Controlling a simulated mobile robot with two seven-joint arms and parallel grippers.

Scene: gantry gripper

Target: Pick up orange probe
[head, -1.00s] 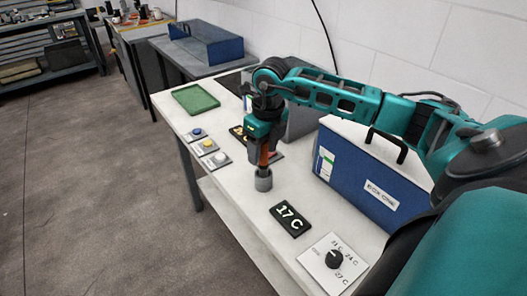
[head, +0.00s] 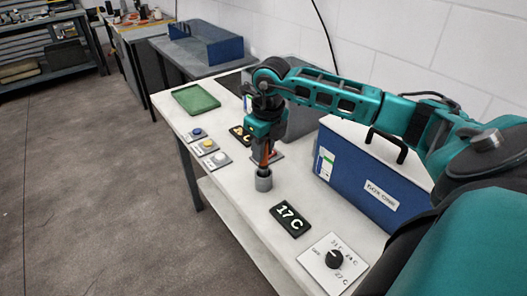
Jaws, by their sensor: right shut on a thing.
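The orange probe (head: 264,160) stands upright in a small grey cylindrical holder (head: 263,181) on the white table. My right gripper (head: 266,150) points straight down over the holder and is shut on the upper part of the probe. The probe's lower end is hidden inside the holder or behind its rim. My left gripper is not in view.
A black "17 C" display (head: 290,219) and a dial panel (head: 334,263) lie in front. A blue box (head: 362,178) with a black handle stands to the right. Several buttons (head: 209,145) and a green tray (head: 196,100) lie to the left and behind.

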